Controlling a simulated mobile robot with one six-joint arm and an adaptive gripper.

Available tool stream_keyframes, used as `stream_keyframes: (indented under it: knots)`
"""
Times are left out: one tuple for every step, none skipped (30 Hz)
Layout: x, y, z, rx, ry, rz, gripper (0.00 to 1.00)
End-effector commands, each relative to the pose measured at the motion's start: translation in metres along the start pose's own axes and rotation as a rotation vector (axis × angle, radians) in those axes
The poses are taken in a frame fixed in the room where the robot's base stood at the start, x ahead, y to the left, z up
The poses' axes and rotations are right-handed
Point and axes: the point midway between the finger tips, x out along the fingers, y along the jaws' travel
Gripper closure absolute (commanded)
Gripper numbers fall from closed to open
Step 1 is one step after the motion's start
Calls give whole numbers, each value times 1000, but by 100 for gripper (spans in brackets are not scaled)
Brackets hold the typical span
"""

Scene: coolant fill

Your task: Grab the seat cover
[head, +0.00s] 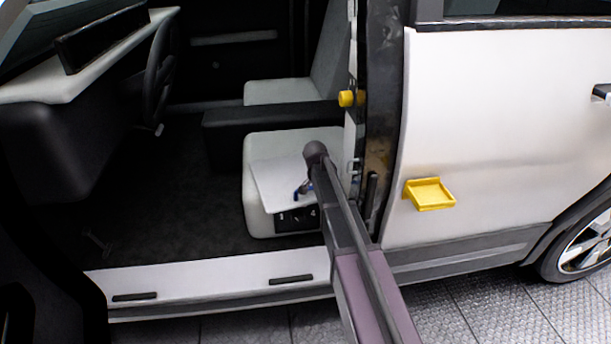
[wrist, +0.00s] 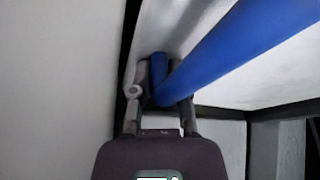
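The seat cover (head: 280,185) is a thin, pale flat sheet lying on the front of the near car seat, tilted down toward the seat's front edge. A blue tube-like piece (wrist: 225,50) runs beside a pale surface in the wrist view, from my fingertips to the upper right. It looks like part of the cover. My gripper (head: 304,188) is at the cover's near right side in the head view, largely hidden behind my arm. In the wrist view the fingers of my gripper (wrist: 160,98) converge around the blue piece and look shut on it.
The door opening is clear above the sill (head: 215,283). A pillar (head: 382,110) stands close to the right of my arm. The steering wheel (head: 158,75) is to the left. A yellow tray (head: 430,194) is fixed to the white rear door.

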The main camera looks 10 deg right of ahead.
Motion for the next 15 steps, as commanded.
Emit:
stream_keyframes:
  knots:
    - [0,0,0,0,0,0,100]
    - [0,0,0,0,0,0,100]
    - [0,0,0,1,1,-1,100]
    - [0,0,0,1,1,-1,100]
    - [0,0,0,1,1,-1,100]
    - [0,0,0,1,1,-1,100]
    - [0,0,0,1,1,-1,100]
    - [0,0,0,1,1,-1,100]
    - [0,0,0,0,1,-1,100]
    - [0,0,0,0,1,-1,100]
    - [-1,-1,0,0,1,-1,100]
    - [-1,-1,0,0,1,-1,100]
    - [-2,-1,-1,0,1,-1,100]
    - [-2,-1,-1,0,1,-1,100]
    - [-3,-2,-1,0,1,-1,100]
